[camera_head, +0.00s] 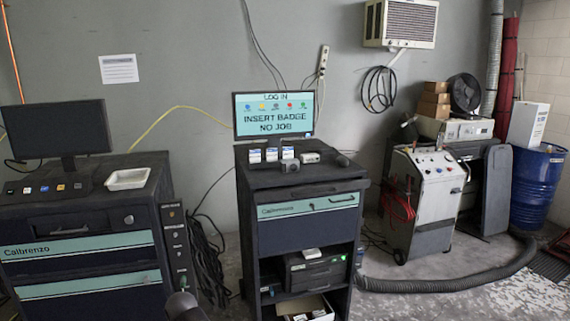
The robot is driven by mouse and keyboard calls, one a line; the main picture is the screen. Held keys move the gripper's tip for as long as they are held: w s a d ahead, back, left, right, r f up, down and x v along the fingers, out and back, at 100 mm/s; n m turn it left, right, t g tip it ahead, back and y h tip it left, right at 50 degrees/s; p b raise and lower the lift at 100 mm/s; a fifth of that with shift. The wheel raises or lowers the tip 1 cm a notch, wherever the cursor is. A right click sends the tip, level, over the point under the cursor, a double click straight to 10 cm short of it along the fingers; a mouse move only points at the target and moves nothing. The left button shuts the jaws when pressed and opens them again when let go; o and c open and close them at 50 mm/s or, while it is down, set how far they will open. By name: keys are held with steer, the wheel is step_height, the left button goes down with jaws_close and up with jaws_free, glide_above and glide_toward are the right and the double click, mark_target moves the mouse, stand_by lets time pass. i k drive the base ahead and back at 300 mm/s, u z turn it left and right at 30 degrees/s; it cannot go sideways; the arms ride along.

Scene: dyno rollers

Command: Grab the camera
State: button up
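No object is clearly recognisable as a camera at this size. On top of the middle dark cabinet (262,178) lies a small dark rounded object (290,165) that may be the camera, in front of several small white-and-blue boxes (271,155). A pale flat device (309,157) lies to its right, and another small dark object (342,160) sits near the right edge. A dark rounded part at the bottom edge, left of the cabinet, looks like part of my arm. My gripper's fingers do not show.
A login monitor (273,115) stands behind the middle cabinet. The left cabinet (80,244) bears a dark monitor (54,130) and a white tray (127,179). A grey wheeled machine (436,193), blue drum (536,187) and floor hose (440,285) are at right.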

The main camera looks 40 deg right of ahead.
mark_target(287, 166)
steer(key=z, duration=0.35)
steer(key=i, duration=0.7)
steer(key=z, duration=0.75)
steer(key=i, duration=0.5)
steer(key=z, duration=0.25)
